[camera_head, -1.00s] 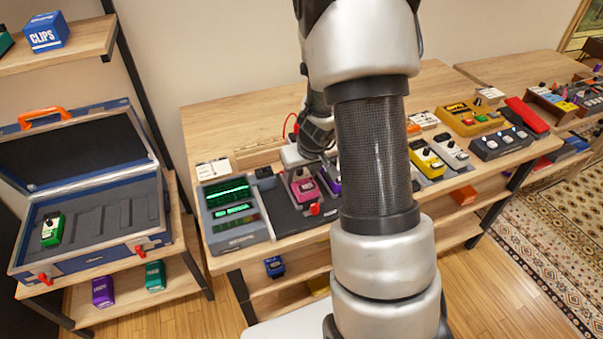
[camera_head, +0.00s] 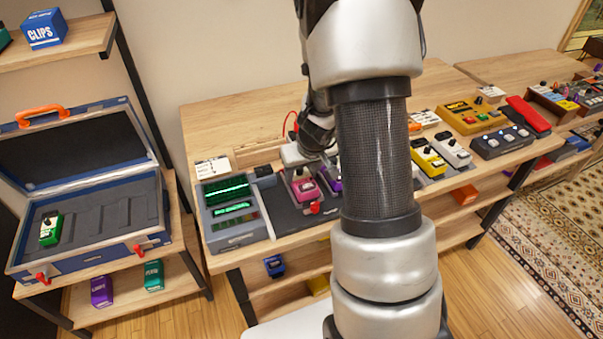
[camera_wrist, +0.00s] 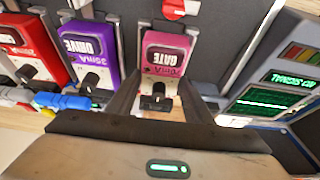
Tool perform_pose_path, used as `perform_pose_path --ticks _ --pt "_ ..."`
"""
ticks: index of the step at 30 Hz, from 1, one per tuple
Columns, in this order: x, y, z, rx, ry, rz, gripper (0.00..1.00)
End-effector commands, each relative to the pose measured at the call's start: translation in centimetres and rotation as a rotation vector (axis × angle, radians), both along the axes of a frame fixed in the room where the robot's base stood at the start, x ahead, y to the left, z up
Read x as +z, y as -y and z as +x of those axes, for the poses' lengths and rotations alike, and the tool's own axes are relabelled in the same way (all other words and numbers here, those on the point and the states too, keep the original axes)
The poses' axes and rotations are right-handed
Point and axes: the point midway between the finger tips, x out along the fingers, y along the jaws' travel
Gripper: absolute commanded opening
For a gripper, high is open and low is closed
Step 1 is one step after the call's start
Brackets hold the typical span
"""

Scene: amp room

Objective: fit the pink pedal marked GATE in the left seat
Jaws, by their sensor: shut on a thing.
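The pink pedal marked GATE (camera_wrist: 167,56) is between my gripper's fingers (camera_wrist: 158,92) in the wrist view, its black knob close to the jaws. In the head view the pink pedal (camera_head: 305,189) is at the left end of the dark board (camera_head: 288,219), beside the green-screened unit. My gripper (camera_head: 303,167) is shut on its rear part. Pale rails of the left seat (camera_wrist: 207,47) show on both sides of the pedal. Whether its underside rests fully down is hidden. A red lever (camera_head: 314,208) stands at the seat's front edge.
The green-screened unit (camera_head: 233,214) stands close on the left of the seat. A purple DRIVE pedal (camera_wrist: 88,48) and a red pedal (camera_wrist: 30,45) sit in neighbouring seats. A blue plug (camera_wrist: 62,101) lies near them. My arm hides the middle of the bench.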

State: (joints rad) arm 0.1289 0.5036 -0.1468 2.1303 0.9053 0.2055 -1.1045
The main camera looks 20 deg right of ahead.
Motion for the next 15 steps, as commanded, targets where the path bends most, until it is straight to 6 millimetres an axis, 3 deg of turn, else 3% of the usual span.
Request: perform_pose_path --ticks 11,12,15 --pt "0.05 0.02 0.08 -0.001 0.002 0.000 0.11" --pt "0.05 0.02 0.08 -0.001 0.002 0.000 0.48" --pt "0.04 0.01 0.06 -0.001 0.002 0.000 0.65"
